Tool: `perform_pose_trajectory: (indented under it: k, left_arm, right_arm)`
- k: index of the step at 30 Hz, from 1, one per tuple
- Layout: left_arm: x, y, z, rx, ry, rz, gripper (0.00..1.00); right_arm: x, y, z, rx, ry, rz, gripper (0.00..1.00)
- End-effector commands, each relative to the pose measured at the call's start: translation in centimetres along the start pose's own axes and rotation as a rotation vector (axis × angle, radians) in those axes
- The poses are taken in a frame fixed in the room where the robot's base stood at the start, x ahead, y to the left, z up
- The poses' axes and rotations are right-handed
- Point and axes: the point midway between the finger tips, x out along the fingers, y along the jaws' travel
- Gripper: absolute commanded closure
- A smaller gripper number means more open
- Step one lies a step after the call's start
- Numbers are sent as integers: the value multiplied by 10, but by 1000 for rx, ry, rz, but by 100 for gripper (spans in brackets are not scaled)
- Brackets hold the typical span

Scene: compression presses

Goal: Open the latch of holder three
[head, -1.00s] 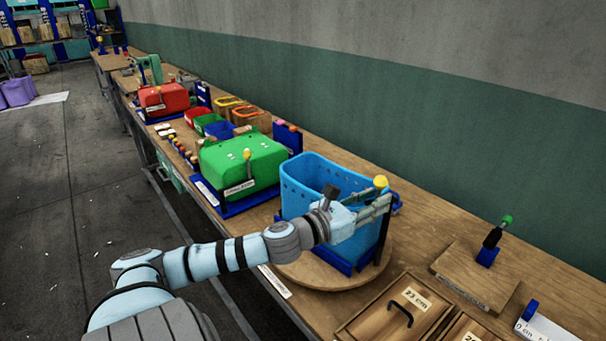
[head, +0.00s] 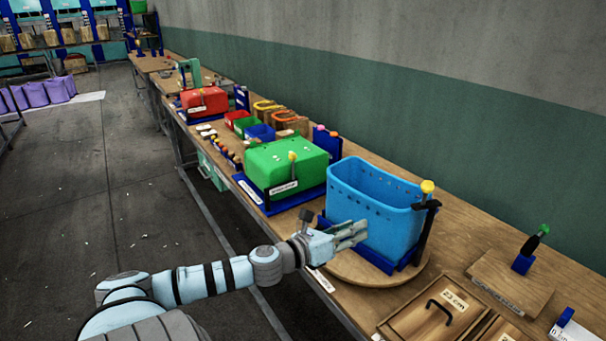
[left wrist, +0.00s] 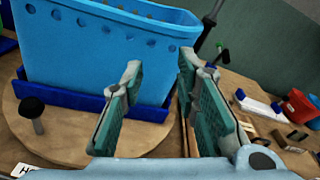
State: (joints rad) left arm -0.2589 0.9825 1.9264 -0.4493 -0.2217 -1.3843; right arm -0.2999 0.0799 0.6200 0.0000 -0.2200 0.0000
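A blue bin (head: 375,212) sits in a dark blue holder (head: 372,258) on a round wooden disc (head: 352,272). At its right end is a black upright lever (head: 424,232) with a yellow knob (head: 428,187). No holder number is readable. My left gripper (head: 366,232) is in front of the bin's near side, left of and lower than the knob. In the left wrist view its two fingers (left wrist: 158,80) are apart with nothing between them. The bin (left wrist: 100,50) and holder (left wrist: 62,96) fill the left there; a dark post (left wrist: 208,28) shows behind the right finger. My right gripper is out of view.
A green box (head: 286,165) and a red box (head: 205,101) stand farther along the bench. Wooden lids (head: 432,308) and a green-knobbed lever (head: 536,243) are at the right. A black knob (left wrist: 32,108) stands by the disc's front.

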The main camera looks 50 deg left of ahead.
Motion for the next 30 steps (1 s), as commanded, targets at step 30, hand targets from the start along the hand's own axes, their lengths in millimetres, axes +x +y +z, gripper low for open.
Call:
perform_pose_trajectory:
  k: [30]
  left_arm:
    - [-32,151,-117,-943,-18,422,72]
  right_arm:
    - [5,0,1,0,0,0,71]
